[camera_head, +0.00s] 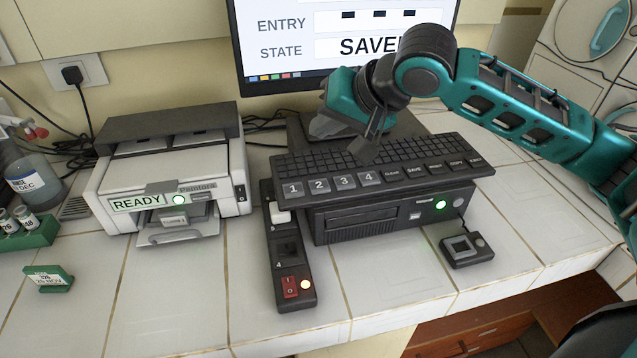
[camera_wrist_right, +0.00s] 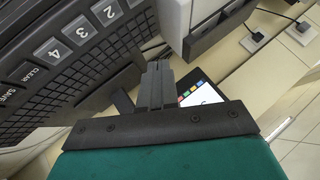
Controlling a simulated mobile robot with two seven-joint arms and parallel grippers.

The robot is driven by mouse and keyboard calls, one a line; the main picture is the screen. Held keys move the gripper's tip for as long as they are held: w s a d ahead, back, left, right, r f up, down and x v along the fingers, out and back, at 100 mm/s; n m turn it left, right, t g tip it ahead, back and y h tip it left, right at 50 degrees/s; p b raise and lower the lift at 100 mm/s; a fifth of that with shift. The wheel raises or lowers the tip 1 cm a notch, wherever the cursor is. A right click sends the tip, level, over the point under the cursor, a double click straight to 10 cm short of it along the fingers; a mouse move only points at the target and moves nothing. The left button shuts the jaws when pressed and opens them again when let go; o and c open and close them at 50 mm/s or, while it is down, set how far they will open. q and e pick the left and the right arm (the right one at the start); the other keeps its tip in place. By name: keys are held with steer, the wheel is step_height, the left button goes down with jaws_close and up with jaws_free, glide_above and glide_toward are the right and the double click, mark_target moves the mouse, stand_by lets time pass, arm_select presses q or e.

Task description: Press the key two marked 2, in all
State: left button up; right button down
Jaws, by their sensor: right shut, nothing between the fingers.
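The key marked 2 (camera_head: 319,185) is a grey key on the front row of the black keyboard (camera_head: 430,178), between keys 1 and 3. It also shows near the top of the right wrist view (camera_wrist_right: 107,12). My right gripper (camera_head: 369,150) is shut and empty, over the keyboard's small black keys behind key 4. It is right of and behind key 2, apart from it. Whether its tips touch the keyboard I cannot tell. Its closed fingers show in the right wrist view (camera_wrist_right: 157,88). My left gripper is not in view.
The monitor (camera_head: 330,45) reads ENTRY with dark dashes and STATE "SAVE", partly hidden by my right arm. Keys 1 (camera_head: 292,189), 3 (camera_head: 345,182) and 4 (camera_head: 371,179) flank key 2. A printer (camera_head: 170,175) reading READY stands left; a power strip (camera_head: 287,250) lies in front.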

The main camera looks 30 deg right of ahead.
mark_target(324, 187)
step_height(324, 187, down, 3)
steer(key=shift+f, duration=0.2)
step_height(324, 187, down, 3)
steer(key=shift+r+b, duration=0.2)
steer(key=shift+b, duration=1.05)
steer(key=shift+f+b, duration=0.4)
steer(key=shift+f, duration=0.85)
steer(key=shift+f, duration=0.15)
